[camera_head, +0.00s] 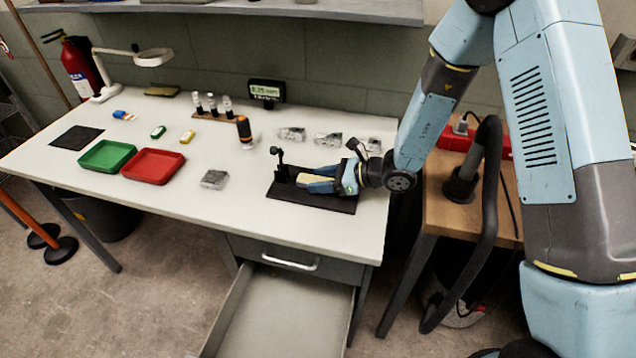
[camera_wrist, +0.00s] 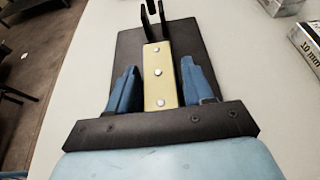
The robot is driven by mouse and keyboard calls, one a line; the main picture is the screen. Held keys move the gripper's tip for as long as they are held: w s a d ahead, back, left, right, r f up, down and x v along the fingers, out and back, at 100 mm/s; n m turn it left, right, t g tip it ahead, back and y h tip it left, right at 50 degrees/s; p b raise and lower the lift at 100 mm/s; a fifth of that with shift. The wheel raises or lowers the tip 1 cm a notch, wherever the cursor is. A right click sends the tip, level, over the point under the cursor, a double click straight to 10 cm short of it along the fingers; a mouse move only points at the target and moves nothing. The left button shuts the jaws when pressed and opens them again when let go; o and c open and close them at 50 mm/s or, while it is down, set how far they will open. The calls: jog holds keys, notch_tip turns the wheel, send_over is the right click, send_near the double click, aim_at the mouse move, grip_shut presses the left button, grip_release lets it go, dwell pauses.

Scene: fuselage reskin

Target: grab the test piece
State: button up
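The test piece looks like a pale yellow bar with a row of three silver rivets (camera_wrist: 159,88) in the wrist view. It lies on a black base plate (camera_wrist: 130,45), its far end at a dark forked upright (camera_wrist: 153,20). My gripper (camera_wrist: 160,72) is open, with one blue finger on each side of the bar. A gap shows between each finger and the bar, and the near end of the bar is hidden by my gripper's dark crosspiece. In the head view my gripper (camera_head: 322,179) reaches in from the right, low over the base plate (camera_head: 312,201).
Metal blocks (camera_head: 328,139) lie behind the base plate, and another block (camera_head: 214,180) lies to its left. A dark cylinder with an orange part (camera_head: 244,131) stands behind. Green (camera_head: 107,156) and red (camera_head: 153,164) trays sit left. An open drawer (camera_head: 285,315) juts out below.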

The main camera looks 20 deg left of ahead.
jog(key=c, duration=0.7)
jog(key=shift+o, duration=0.2)
jog(key=shift+r, duration=0.1)
